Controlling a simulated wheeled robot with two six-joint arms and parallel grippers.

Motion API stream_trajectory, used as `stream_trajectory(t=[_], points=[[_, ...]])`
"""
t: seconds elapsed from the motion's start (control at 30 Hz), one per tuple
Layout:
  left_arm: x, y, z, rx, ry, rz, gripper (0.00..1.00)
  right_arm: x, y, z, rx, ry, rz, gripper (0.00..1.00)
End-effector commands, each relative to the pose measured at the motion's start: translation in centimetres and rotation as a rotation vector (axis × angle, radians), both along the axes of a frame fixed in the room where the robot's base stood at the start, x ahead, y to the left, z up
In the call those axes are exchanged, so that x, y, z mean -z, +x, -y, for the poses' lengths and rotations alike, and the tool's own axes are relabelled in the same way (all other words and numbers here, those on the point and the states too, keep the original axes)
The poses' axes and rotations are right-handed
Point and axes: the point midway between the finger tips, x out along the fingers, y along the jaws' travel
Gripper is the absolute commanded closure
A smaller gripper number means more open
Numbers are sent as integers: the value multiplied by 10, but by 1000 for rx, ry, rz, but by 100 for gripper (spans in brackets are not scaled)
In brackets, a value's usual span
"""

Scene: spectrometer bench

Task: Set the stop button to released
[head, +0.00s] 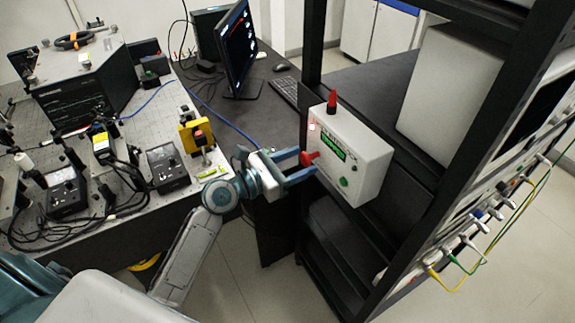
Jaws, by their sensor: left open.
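The stop button (309,158) is a red knob on the front of a white control box (362,150) mounted on the black rack. My left gripper (305,165) is open at the box front, with its two blue fingers reaching toward the button, one above and one below it in the picture. I cannot tell whether the fingers touch the button, or whether it is pressed in or released. My right gripper is not in view.
A red beacon (332,103) stands on top of the box. The black rack frame (465,140) rises right of it, with coloured cables (490,245) further right. An optical bench with instruments (75,85) is at left; a monitor (238,48) stands behind.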

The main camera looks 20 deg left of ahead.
Motion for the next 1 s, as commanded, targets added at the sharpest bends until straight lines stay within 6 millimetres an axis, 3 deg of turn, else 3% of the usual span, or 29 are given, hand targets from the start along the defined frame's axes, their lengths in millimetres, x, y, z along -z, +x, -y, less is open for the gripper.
stream_trajectory(t=[0.6, 1.0], points=[[3, -62, -48, 2, 6, -1, 44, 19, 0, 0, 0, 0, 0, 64], [1, -84, -66, 0, 2, -1, 44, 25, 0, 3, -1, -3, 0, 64]])
